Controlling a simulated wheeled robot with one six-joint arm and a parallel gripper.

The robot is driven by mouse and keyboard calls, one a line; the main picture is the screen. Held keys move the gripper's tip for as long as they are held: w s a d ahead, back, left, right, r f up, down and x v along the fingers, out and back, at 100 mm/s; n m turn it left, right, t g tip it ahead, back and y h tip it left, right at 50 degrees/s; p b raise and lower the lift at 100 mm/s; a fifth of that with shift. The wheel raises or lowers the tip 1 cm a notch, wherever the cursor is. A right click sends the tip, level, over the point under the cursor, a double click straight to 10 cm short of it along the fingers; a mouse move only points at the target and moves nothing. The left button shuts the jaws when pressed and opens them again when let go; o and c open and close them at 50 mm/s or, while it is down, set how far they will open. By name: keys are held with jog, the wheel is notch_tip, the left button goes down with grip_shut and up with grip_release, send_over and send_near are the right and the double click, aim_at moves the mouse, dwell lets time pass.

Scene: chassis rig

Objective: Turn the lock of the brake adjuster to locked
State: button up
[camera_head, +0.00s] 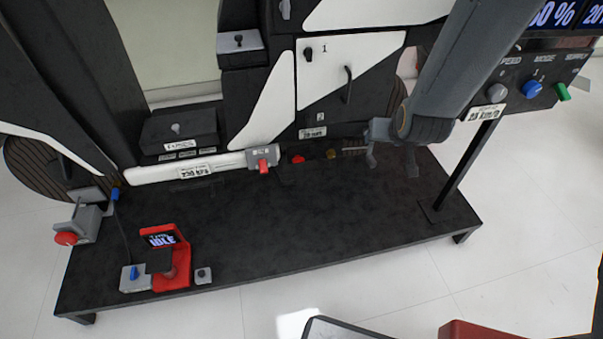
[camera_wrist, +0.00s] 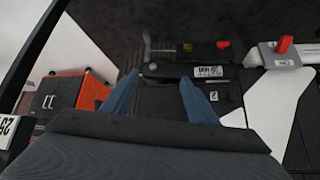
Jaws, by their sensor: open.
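A small assembly lies along the lower edge of the chassis, apparently the brake adjuster. It has a grey rod (camera_head: 354,151), a brass-coloured part (camera_head: 331,154) and a red knob (camera_head: 298,159). In the wrist view the rod with a crosspiece (camera_wrist: 148,46), the brass part (camera_wrist: 184,47) and the red knob (camera_wrist: 223,43) lie beyond my fingertips. I cannot tell the lock's setting. My gripper (camera_head: 391,162) is open and empty, right of the rod. Its two blue-grey fingers (camera_wrist: 160,80) are spread in the wrist view, apart from the assembly.
A grey block with a red lever (camera_head: 263,159) sits left of the red knob. A white panel with a black handle (camera_head: 347,85) is above. A black platform (camera_head: 330,220) lies below, mostly clear. A red stand (camera_head: 180,262) is at its left front. A post (camera_head: 465,168) stands at right.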

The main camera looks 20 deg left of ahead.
jog(key=w+a+f+t+y+b, duration=0.1)
jog(key=w+a+f+t+b, duration=0.1)
jog(key=w+a+f+b, duration=0.35)
jog(key=n+t+y+b, duration=0.4)
jog(key=t+y+b, duration=0.2)
jog(key=b, duration=0.8)
send_near(299, 161)
jog(key=w, duration=0.1)
jog(key=shift+a+b+x, duration=0.25)
jog(key=shift+b+x, duration=1.35)
jog(key=shift+x, duration=2.4)
jog(key=shift+s+f, duration=0.1)
jog(key=shift+s, duration=0.05)
jog(key=c, duration=1.1)
jog(key=shift+o, duration=0.2)
